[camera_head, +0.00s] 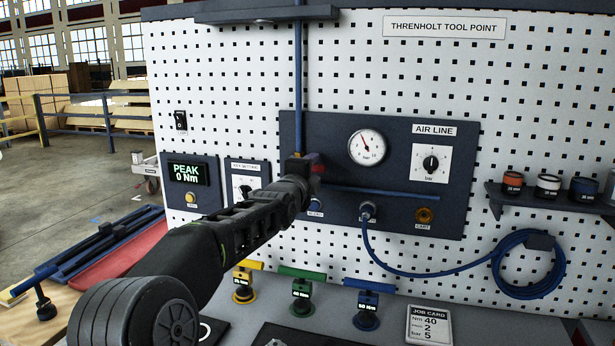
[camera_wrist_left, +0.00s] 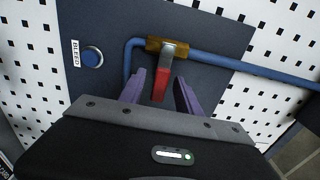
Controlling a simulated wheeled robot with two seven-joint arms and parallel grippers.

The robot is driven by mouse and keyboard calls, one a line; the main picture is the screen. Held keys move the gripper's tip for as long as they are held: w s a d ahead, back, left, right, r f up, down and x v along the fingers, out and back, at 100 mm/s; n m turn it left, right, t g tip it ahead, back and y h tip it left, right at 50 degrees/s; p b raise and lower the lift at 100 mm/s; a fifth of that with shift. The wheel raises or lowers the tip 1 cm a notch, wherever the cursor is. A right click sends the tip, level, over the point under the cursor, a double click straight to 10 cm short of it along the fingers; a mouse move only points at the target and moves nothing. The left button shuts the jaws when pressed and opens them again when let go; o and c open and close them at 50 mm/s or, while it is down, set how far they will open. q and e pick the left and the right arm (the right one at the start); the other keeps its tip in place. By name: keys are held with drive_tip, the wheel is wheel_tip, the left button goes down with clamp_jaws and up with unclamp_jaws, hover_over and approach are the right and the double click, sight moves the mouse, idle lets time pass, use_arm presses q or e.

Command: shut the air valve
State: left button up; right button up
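The air valve has a brass body (camera_wrist_left: 157,46) on a blue pipe, with a red lever (camera_wrist_left: 161,86). In the left wrist view the lever lies crosswise to the pipe run through the body. My left gripper (camera_wrist_left: 160,77) is open, its two purple fingers on either side of the lever. The lever looks nearer the left finger; I cannot tell whether they touch. In the head view my left arm reaches up to the valve (camera_head: 297,154) at the panel's left, and the gripper hides most of it. My right gripper is not in view.
The dark panel also carries a pressure gauge (camera_head: 367,147), an AIR LINE dial (camera_head: 430,163) and a BLEED button (camera_wrist_left: 92,57) close to the valve. A coiled blue hose (camera_head: 528,265) hangs at the right. Coloured tools (camera_head: 302,288) stand on the bench below my arm.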

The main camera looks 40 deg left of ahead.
use_arm(q)
drive_tip(key=v, duration=0.7)
idle(0.5)
